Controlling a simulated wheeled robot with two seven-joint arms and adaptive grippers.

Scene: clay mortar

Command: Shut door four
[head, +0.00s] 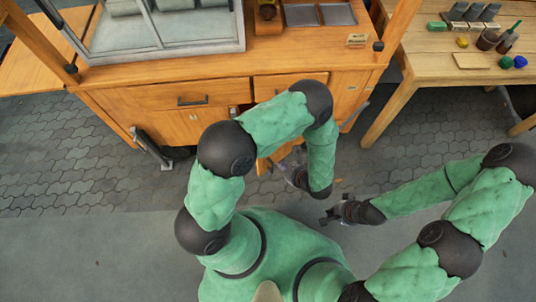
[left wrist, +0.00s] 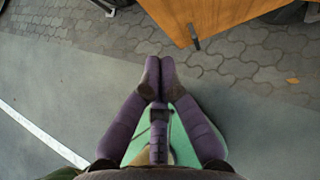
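The wooden cabinet (head: 130,104) stands ahead of me with drawers and doors in its front. An orange wooden door panel (left wrist: 215,14) with a dark bar handle (left wrist: 194,37) is in the left wrist view, just beyond my left fingertips. In the head view, part of a panel (head: 264,165) juts toward me below the drawers, mostly hidden by my left arm. I cannot read a number four on any door. My left gripper (left wrist: 159,68) has its purple fingertips together with nothing seen between them. My right gripper (head: 327,216) is low in front of the cabinet; its fingers are too small to judge.
A wooden table (head: 448,50) with tools and small pots stands at the right. A dark metal object (head: 152,148) stands by the cabinet's lower left. Paved floor (head: 75,165) is clear at the left.

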